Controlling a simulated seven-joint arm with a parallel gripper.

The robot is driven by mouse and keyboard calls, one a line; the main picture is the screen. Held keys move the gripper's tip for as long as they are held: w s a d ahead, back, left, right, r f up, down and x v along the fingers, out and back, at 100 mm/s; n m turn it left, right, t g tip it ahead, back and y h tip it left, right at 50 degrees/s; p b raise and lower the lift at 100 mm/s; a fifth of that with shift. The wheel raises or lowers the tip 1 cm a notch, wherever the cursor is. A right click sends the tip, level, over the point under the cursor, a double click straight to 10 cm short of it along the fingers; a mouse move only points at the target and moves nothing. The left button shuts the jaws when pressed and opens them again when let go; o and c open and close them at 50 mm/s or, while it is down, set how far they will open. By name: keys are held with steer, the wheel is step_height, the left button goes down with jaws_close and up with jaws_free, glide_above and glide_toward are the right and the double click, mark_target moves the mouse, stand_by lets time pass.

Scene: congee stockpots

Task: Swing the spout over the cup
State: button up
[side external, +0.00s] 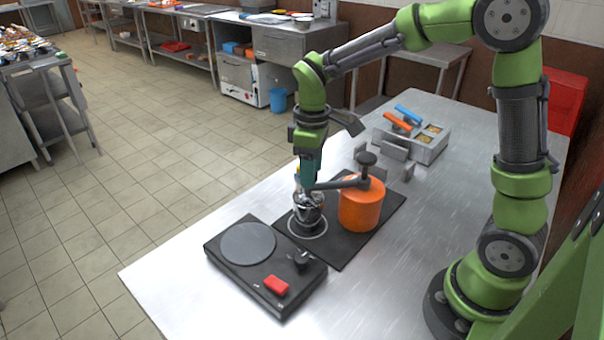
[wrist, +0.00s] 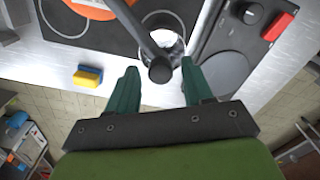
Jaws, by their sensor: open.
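The orange pot (side external: 360,207) stands on a dark mat, with a dark knob on its top. Its dark spout (side external: 340,184) reaches left from the top; in the wrist view the spout (wrist: 138,33) ends in a round dark tip. A shiny cup (side external: 309,220) stands left of the pot at a white ring on the mat; it also shows in the wrist view (wrist: 172,42), partly hidden by the spout. My gripper (side external: 307,181) is open, pointing down above the cup. In the wrist view my gripper (wrist: 159,68) has a finger on each side of the spout tip; contact is unclear.
A black unit (side external: 222,252) with a grey disc and red block sits left of the mat. A grey tray (side external: 428,150) and upright grey plates (side external: 395,152) stand behind. A yellow-blue sponge (wrist: 88,77) lies near the table edge.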

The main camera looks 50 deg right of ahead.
steer(key=shift+r, duration=3.5)
steer(key=shift+w, duration=0.1)
steer(key=s+a+r+m+t+y, duration=0.2)
steer(key=s+m+t, duration=0.5)
steer(key=s, duration=0.8)
steer(key=shift+r+m, duration=0.6)
steer(key=shift+m, duration=0.4)
